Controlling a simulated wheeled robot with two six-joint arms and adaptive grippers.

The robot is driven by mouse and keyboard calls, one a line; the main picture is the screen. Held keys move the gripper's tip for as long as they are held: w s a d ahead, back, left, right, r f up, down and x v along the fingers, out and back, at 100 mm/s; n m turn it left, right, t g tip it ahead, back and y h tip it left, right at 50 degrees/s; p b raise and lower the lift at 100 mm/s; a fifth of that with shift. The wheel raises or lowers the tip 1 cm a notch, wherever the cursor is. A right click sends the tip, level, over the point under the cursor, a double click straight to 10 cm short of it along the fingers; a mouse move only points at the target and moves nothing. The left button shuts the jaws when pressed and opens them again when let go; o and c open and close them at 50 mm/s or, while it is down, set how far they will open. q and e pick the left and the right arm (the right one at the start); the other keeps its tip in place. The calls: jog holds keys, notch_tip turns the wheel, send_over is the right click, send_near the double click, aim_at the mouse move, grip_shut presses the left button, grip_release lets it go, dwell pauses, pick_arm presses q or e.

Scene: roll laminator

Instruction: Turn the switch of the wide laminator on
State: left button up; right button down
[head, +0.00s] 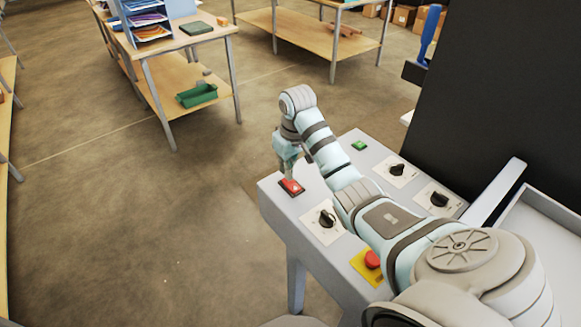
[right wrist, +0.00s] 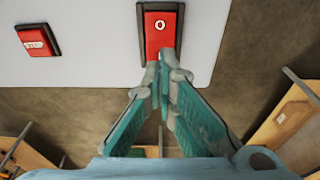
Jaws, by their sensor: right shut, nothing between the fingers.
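The laminator's grey control panel (head: 283,208) carries a red rocker switch (head: 291,188) near its left end. In the right wrist view the red switch (right wrist: 161,22) sits in a black frame, with a white "O" mark facing me. My right gripper (head: 289,175) points down at this switch, fingers shut and empty. In the wrist view the right gripper's fingertips (right wrist: 162,70) overlap the lower end of the switch; whether they touch it I cannot tell. My left gripper is not in view.
A second red switch (right wrist: 38,40) shows left in the wrist view. The panel also has black knobs (head: 327,218), a green button (head: 359,145) and a red emergency button (head: 372,259). My right arm hides part of the panel. A workbench (head: 205,40) stands far off; floor left of the panel is clear.

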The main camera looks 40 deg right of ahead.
aim_at(291, 184)
jog(key=shift+f, duration=1)
jog(key=shift+s+a+f, duration=0.1)
dwell(0.6)
